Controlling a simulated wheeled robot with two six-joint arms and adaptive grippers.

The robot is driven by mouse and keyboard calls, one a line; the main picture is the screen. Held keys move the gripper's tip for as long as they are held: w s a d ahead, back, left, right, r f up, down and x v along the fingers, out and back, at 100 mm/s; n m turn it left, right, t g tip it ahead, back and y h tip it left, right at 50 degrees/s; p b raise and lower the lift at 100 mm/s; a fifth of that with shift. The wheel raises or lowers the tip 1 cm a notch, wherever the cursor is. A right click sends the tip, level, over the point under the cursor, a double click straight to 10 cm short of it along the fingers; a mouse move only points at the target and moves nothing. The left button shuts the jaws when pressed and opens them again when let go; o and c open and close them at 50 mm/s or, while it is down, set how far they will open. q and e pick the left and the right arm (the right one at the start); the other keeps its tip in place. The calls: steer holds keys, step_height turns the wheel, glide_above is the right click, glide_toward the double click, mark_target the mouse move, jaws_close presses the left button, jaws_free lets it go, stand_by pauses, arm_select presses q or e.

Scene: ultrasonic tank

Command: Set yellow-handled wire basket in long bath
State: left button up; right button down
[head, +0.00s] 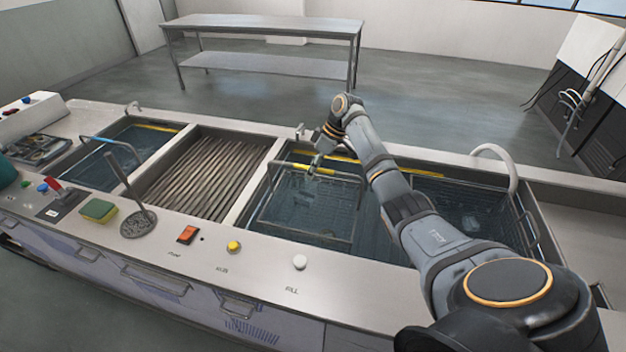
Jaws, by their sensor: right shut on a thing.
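The yellow-handled wire basket (302,229) is over or in the left part of the long bath (372,243), which holds dark water. Its wire rim looks close to the water, but I cannot tell how deep it sits or whether it touches the bottom. Its handle arches up with a yellow grip (325,171). My right gripper (314,166) reaches down from the back and is shut on this handle. The fingertips are small and partly hidden. My right arm covers the middle of the bath. My left gripper is not in view.
Another wire basket (458,203) sits in the bath's right part, behind my forearm. A ribbed drain section (205,175) lies between the tanks. A sponge (98,210), round strainer (139,223) and buttons line the front ledge.

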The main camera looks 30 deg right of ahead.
step_height(320, 180, down, 4)
steer(key=shift+r, duration=0.1)
steer(key=c, duration=1.4)
jaws_free()
steer(key=b+v, duration=0.1)
steer(key=v, duration=1.1)
steer(key=shift+s+b, duration=0.1)
steer(key=shift+b, duration=0.25)
